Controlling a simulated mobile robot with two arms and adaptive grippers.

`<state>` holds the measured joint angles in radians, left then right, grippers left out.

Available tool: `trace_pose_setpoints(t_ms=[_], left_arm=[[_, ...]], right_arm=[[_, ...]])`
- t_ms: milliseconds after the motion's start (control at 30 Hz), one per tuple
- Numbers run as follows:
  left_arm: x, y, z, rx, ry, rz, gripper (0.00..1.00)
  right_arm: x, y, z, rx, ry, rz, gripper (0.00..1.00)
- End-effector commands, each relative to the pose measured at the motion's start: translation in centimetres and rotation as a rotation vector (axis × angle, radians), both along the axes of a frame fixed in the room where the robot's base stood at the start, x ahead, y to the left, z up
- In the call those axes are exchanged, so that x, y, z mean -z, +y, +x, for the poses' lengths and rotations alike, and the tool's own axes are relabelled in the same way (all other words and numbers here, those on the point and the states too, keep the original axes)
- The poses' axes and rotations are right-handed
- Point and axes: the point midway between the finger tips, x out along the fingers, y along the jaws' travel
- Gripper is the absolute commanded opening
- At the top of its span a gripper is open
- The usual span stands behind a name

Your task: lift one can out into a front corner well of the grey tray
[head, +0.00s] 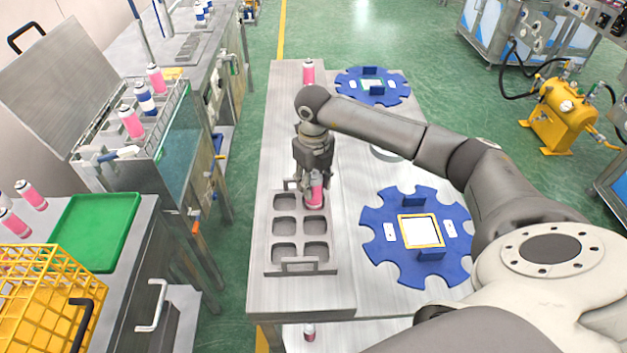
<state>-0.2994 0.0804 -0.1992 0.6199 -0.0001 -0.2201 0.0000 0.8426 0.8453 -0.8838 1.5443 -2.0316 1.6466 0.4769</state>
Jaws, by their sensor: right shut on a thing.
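The grey tray (300,239) lies on the steel table with two columns of square wells and a handle at its near and far ends. My right gripper (315,180) points down over the tray's far right corner. It is shut on a pink can (316,193) with a white top. The can is upright at the far right well; I cannot tell whether its base is in the well or just above it. The other visible wells, including both near corner ones, look empty. My left gripper is out of view.
Another pink can (308,72) stands at the table's far end. At left are an open bath with cans (131,122), a green tray (95,232) and a yellow crate (45,290).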

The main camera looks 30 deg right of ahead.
Motion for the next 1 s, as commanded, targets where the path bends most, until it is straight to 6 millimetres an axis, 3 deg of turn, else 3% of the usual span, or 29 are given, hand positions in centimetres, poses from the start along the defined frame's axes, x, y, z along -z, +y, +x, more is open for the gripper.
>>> trace_pose_setpoints(t_ms=[467,500,667,1000], left_arm=[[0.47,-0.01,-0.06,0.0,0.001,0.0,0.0],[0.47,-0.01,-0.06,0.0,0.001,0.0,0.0],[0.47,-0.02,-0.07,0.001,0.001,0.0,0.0],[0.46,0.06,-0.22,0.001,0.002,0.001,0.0]], right_arm=[[0.57,-0.02,-0.03,0.0,0.001,0.0,0.15],[0.59,-0.01,-0.03,0.0,0.001,0.0,0.41],[0.58,-0.01,-0.03,0.0,0.001,0.0,0.61],[0.4,-0.01,0.01,0.0,0.0,0.0,0.64]])
